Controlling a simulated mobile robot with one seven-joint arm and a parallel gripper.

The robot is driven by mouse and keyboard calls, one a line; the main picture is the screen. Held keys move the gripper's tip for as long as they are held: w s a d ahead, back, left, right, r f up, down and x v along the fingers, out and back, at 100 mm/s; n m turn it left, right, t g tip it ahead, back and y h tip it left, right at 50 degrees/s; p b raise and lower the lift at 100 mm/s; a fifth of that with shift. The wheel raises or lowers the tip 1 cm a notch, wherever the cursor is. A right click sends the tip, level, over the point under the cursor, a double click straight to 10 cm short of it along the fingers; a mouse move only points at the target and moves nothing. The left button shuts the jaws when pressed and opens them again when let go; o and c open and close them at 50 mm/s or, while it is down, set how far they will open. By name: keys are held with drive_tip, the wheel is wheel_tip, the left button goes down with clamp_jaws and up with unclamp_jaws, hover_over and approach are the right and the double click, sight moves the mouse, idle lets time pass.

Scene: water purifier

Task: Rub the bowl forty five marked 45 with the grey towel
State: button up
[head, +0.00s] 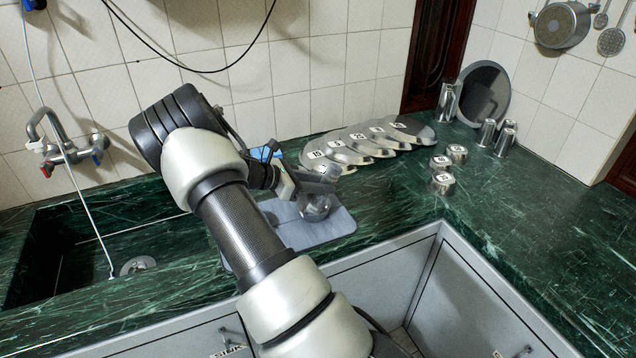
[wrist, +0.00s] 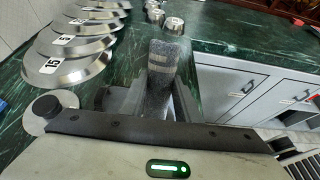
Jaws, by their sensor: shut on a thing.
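My gripper (head: 308,182) is shut on a grey, speckled folded piece, which looks like the grey towel (wrist: 165,75); it stands up between the fingers in the wrist view. In the head view the gripper is low over a blue-grey mat (head: 332,232) on the counter. A shiny metal bowl (head: 316,208) sits on this mat right under the gripper. Its label is not readable, and I cannot tell whether the held piece touches it. Small labelled metal bowls (head: 442,183) stand farther right; their numbers are too small to read surely.
A row of overlapping labelled metal plates (head: 345,152) lies along the back wall; they also show in the wrist view (wrist: 62,68). Steel cups (head: 487,133) and a round tray (head: 490,92) stand at the back right. A sink (head: 95,240) lies left. The right counter is clear.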

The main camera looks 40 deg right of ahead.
drive_tip(key=shift+d, duration=0.55)
drive_tip(key=shift+w+d, duration=0.35)
drive_tip(key=shift+w+a, duration=0.25)
drive_tip(key=shift+a, duration=1)
drive_tip(key=shift+s+d+p, duration=0.1)
drive_tip(key=shift+s+p, duration=0.3)
drive_tip(key=shift+s+d, duration=0.3)
drive_tip(key=shift+d, duration=0.55)
drive_tip(key=shift+w+d, duration=0.3)
drive_tip(key=shift+w, duration=0.15)
drive_tip(key=shift+w+a, duration=0.15)
drive_tip(key=shift+a, duration=0.45)
drive_tip(key=shift+r, duration=0.1)
